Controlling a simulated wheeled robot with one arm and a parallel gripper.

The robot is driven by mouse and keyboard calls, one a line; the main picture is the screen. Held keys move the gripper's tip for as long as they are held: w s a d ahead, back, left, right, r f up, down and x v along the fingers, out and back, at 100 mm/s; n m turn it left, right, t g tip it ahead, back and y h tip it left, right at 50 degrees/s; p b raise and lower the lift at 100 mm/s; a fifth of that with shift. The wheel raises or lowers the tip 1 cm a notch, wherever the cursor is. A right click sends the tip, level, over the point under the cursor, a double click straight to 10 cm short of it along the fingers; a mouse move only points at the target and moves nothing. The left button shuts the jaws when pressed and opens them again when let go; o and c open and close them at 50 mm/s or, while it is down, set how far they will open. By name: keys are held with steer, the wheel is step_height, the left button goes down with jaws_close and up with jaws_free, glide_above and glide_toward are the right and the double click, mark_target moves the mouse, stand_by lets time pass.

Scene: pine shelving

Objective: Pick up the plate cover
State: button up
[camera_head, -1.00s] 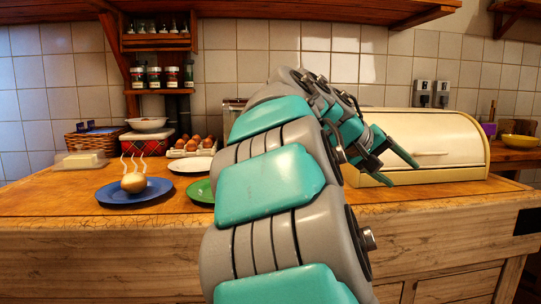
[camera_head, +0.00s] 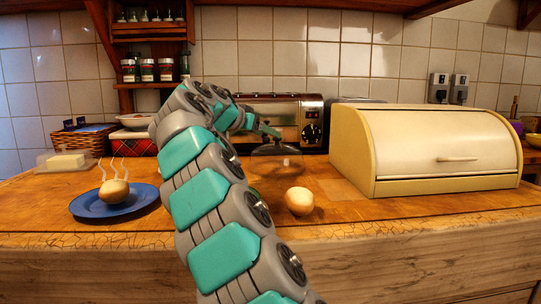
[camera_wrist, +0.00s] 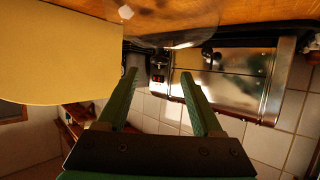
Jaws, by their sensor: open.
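A clear, glass-like plate cover (camera_head: 277,168) with a dark knob on top sits on the counter in front of the toaster. In the wrist view, which is upside down, the cover (camera_wrist: 183,36) shows faintly near the top, its knob beyond my fingertips. My gripper (camera_head: 268,131) is just above and left of the knob in the head view, apart from it as far as I can tell. In the wrist view my gripper (camera_wrist: 159,74) has its two green fingers spread with nothing between them. My arm hides part of the counter left of the cover.
A cream bread bin (camera_head: 430,150) stands close on the right. A metal toaster (camera_head: 285,108) stands behind. A bare potato (camera_head: 299,201) lies in front of the cover. A blue plate (camera_head: 88,207) with a steaming potato is at left, and a butter dish (camera_head: 65,161) behind it.

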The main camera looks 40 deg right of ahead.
steer(key=p+x, duration=0.1)
steer(key=x, duration=0.5)
steer(key=shift+d+f, duration=0.25)
steer(key=shift+d, duration=0.05)
steer(key=shift+c, duration=0.3)
jaws_close()
stand_by(0.8)
